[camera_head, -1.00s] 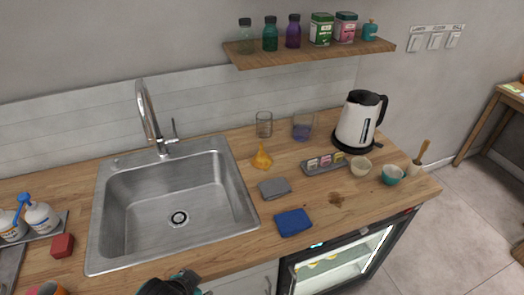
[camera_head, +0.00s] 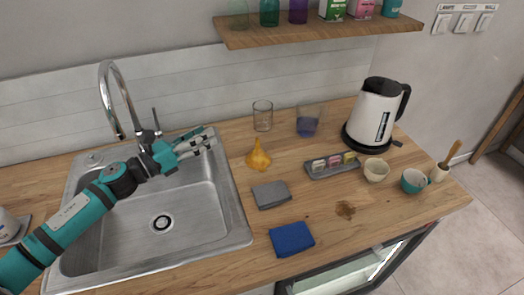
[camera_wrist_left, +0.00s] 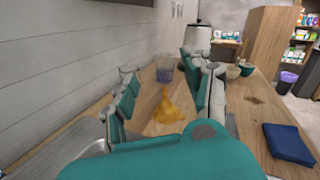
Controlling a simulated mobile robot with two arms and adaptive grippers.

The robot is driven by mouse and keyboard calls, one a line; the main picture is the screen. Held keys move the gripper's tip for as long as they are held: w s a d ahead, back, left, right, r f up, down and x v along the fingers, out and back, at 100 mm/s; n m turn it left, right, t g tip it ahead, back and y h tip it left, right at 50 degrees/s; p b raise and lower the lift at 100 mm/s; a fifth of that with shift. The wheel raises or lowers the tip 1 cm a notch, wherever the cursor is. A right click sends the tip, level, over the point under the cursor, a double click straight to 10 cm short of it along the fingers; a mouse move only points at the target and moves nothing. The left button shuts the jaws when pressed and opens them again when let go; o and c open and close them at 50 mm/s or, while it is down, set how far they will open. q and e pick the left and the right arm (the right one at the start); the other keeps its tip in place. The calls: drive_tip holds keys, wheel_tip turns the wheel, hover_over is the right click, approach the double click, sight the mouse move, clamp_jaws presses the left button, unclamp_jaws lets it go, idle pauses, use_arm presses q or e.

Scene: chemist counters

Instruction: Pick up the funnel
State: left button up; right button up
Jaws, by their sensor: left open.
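The funnel (camera_head: 258,156) is orange-yellow and stands on the wooden counter just right of the sink, spout up and wide end down. My left gripper (camera_head: 206,143) is over the sink's right part, left of the funnel, with its fingers pointing right toward it. It is open and empty. In the left wrist view the funnel (camera_wrist_left: 166,109) shows ahead between the spread fingers, apart from them. My right gripper is in neither view.
A clear glass (camera_head: 262,116) and a glass with bluish contents (camera_head: 308,121) stand behind the funnel. The faucet (camera_head: 116,95) rises behind my left arm. A kettle (camera_head: 376,112) stands right.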

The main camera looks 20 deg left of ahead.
use_arm(q)
wheel_tip(320, 180, down, 6)
drive_tip(key=m+g+h+b, duration=0.1)
drive_tip(key=m+g+b, duration=0.1)
drive_tip(key=m+b, duration=0.25)
drive_tip(key=b, duration=0.7)
approach(257, 145)
drive_tip(key=shift+h, duration=0.3)
drive_tip(key=p+x, duration=0.1)
drive_tip(key=x, duration=0.1)
drive_tip(key=f+p+x, duration=0.1)
drive_tip(key=x, duration=0.2)
drive_tip(key=shift+w+p, duration=0.15)
drive_tip(key=shift+p, duration=0.2)
drive_tip(key=p+x, duration=0.1)
drive_tip(key=x, duration=0.1)
drive_tip(key=p+x, duration=0.1)
drive_tip(key=x, duration=0.2)
drive_tip(key=shift+w+a+r, duration=0.15)
drive_tip(key=shift+a+r, duration=0.05)
drive_tip(key=shift+r, duration=0.05)
drive_tip(key=shift+w+d, duration=0.15)
clamp_jaws()
drive_tip(key=shift+f, duration=0.1)
